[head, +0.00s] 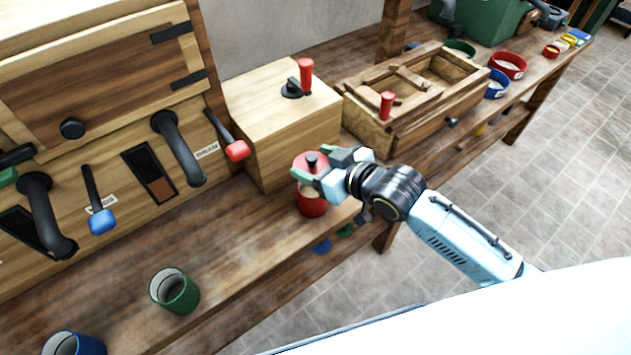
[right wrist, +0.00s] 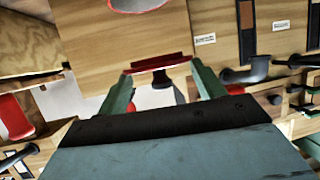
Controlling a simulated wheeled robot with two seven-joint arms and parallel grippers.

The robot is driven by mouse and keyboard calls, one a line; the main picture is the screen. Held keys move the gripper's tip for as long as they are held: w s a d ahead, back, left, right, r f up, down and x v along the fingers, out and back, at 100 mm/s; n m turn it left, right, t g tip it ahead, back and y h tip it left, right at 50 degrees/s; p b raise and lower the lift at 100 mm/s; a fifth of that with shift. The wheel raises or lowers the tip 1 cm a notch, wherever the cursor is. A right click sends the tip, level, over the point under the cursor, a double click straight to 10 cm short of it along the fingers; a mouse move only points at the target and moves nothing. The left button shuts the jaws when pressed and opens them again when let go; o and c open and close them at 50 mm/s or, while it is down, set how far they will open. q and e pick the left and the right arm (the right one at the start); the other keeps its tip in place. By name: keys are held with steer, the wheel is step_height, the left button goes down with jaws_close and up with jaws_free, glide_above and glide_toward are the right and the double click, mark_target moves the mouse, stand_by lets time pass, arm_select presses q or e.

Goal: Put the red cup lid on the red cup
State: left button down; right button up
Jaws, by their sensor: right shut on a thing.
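The red cup lid (head: 310,163), a red disc with a black knob, is held between the fingers of my right gripper (head: 328,178). In the right wrist view the lid (right wrist: 160,63) shows nearly edge-on between the two green fingers, its black knob pointing down the picture. The red cup (head: 312,206) stands on the wooden bench directly below the lid in the head view, partly hidden by the gripper. What looks like its rim (right wrist: 140,4) is cut off at the top of the wrist view, apart from the lid. My left gripper is not in view.
A wooden box (head: 290,120) with a red-handled knob stands close behind the cup. A green cup (head: 175,291) and a blue cup (head: 75,345) stand at the front left. A panel with levers (head: 178,148) is at left; a wooden crate (head: 420,95) is at right.

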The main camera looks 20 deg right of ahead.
step_height(320, 180, down, 3)
steer(key=shift+r, duration=0.15)
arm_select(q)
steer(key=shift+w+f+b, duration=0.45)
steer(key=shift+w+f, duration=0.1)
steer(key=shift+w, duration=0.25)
arm_select(e)
step_height(320, 180, down, 3)
steer(key=shift+f, duration=0.1)
steer(key=shift+f, duration=0.25)
steer(key=shift+f, duration=0.15)
steer(key=o, duration=1)
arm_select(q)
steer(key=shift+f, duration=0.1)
